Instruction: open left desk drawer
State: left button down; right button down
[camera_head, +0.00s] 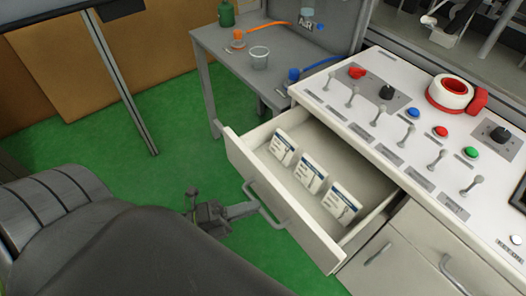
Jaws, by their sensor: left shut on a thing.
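The left desk drawer (285,222) is pulled out from the white desk. Three white labelled packets (311,174) stand in a row inside it. Its grey bar handle (272,218) is on the front panel. The fingertips are small and partly hard to make out. My right gripper is not in view.
The desk top (340,92) carries switches, coloured buttons and a tape roll (450,91). A closed cabinet with a handle (453,273) is right of the drawer. A grey side table (215,45) with bottles and a beaker (259,58) stands behind. Green floor (100,142) at left is clear.

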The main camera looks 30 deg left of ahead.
pick_arm(q)
jog(key=shift+s+a, duration=0.2)
jog(key=shift+s, duration=0.25)
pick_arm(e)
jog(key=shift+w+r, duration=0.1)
pick_arm(q)
jog(key=c, duration=1.6)
grip_release()
jog(key=shift+o, duration=0.5)
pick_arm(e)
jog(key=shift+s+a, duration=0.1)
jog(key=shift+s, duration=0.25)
